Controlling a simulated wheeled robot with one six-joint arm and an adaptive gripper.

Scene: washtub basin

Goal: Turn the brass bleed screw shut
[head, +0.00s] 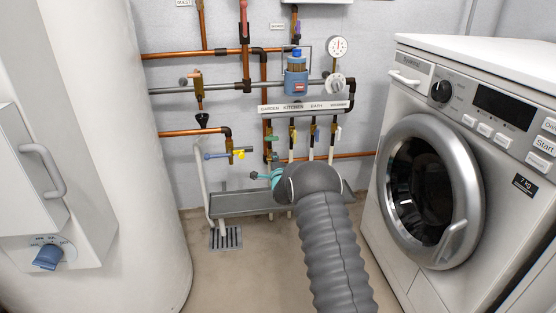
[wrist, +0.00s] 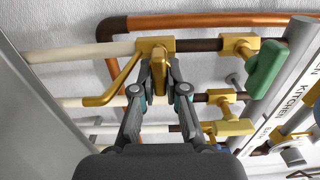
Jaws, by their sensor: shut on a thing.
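My gripper (wrist: 160,82) shows in the wrist view with its two fingers closed on an upright brass piece (wrist: 159,66). This piece looks like the brass bleed screw and sits on a brass fitting on the upper pipe. A curved brass spout or lever (wrist: 112,86) reaches out to the left of it. In the head view my gripper (head: 262,176) is at the lower pipes, above the grey trough, partly covered by my arm. I cannot make out the screw there. How far it is turned cannot be told.
A green valve handle (wrist: 264,68) stands right of the fingers, with further brass valves below it. A label rail (head: 303,106) runs above the valves. The grey trough (head: 240,202) is below. A washing machine (head: 395,185) stands right, a white tank (head: 130,180) left.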

